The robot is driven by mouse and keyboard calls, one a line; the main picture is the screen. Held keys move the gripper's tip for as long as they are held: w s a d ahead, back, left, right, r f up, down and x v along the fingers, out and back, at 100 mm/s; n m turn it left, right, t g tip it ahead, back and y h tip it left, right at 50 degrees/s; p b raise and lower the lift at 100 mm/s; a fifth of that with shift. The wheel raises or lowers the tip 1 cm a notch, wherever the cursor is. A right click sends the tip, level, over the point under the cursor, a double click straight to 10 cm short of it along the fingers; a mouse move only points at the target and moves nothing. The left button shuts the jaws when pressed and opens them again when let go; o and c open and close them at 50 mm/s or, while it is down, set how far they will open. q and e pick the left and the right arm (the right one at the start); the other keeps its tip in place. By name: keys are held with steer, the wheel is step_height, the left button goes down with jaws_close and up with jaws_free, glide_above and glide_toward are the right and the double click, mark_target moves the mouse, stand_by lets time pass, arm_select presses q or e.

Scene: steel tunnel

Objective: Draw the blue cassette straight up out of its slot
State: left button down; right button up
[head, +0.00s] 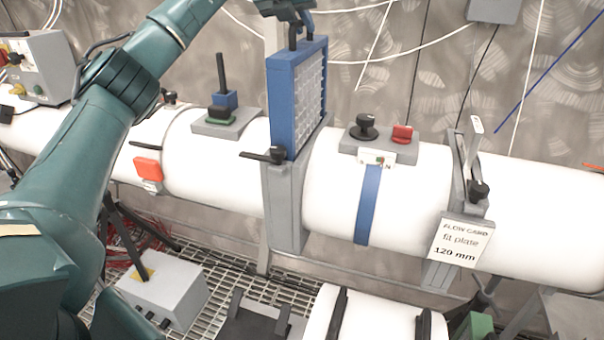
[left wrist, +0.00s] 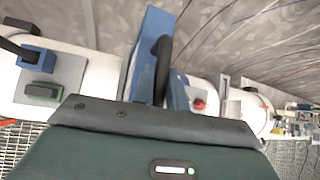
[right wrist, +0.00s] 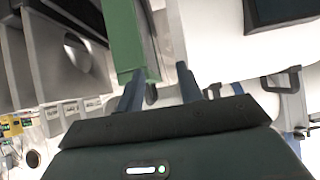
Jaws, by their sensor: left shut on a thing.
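The blue cassette (head: 283,100) stands upright with most of its height above the grey slot frame (head: 286,215) on the white pipe. Its pale grille side faces right, and its lower end is at the frame. My left gripper (head: 301,28) is above the cassette, shut on the dark handle at its top. The left wrist view also shows the cassette (left wrist: 150,35) and its dark handle (left wrist: 161,70) in front of the gripper. My right gripper (right wrist: 160,88) has its fingers apart beside a green block (right wrist: 122,35); it does not show clearly in the head view.
A black knob (head: 365,127) and red switch (head: 402,134) stand right of the frame. A black lever (head: 264,155) sticks out at the frame's left. A blue-and-green fitting (head: 223,106) sits further left. A fit plate sign (head: 458,240) hangs at the right. Cables cross the wall behind.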

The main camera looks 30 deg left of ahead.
arm_select(q)
steer(key=shift+r, duration=3.65)
steer(key=shift+d, duration=0.1)
